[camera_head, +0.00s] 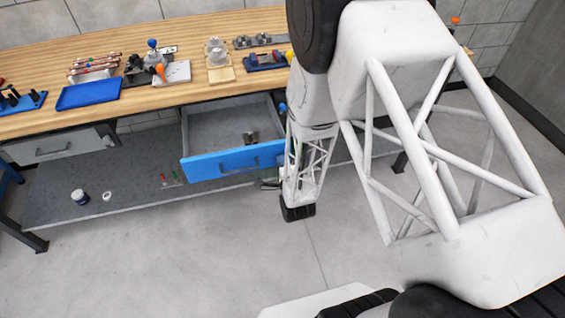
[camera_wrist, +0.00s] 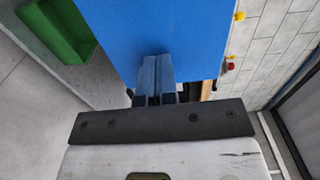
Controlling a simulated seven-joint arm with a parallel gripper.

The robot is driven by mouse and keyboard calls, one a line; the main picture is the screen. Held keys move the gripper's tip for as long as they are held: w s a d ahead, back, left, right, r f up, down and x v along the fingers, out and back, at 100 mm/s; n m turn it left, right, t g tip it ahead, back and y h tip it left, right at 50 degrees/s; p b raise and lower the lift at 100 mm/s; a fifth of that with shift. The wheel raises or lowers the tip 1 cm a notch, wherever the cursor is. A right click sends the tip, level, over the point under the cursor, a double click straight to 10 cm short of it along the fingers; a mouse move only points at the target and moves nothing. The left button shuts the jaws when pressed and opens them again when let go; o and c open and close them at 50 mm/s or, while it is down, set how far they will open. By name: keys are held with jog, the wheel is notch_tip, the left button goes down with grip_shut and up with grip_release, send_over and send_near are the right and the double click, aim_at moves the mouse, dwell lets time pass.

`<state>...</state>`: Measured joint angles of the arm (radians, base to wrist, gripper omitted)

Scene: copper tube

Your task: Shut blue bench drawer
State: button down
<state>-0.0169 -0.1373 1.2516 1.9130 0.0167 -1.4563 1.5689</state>
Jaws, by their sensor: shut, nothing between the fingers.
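The blue-fronted bench drawer (camera_head: 233,162) stands pulled out below the wooden worktop in the head view. Its grey inside shows, with small metal parts towards the right of it. A dark bar handle crosses its front. In the wrist view a large blue panel, seemingly the drawer front (camera_wrist: 150,25), fills the upper middle. My gripper (camera_wrist: 156,60) is shut and empty, its two fingertips side by side against the view of that panel. Whether they touch it cannot be told. In the head view my arm stands at the drawer's right end, and my fingers cannot be made out.
The worktop (camera_head: 140,98) carries a blue tray (camera_head: 89,92), copper tubes and several fittings. Another grey drawer (camera_head: 52,148) is at left. A green bin (camera_wrist: 60,28) shows in the wrist view. Open floor lies in front.

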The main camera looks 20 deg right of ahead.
aim_at(265, 118)
jog(key=shift+w, duration=0.15)
jog(key=w, duration=2.5)
jog(key=shift+w, duration=0.15)
jog(key=shift+w+r, duration=0.15)
jog(key=shift+w, duration=0.4)
jog(key=s, duration=1.4)
jog(key=shift+s, duration=0.4)
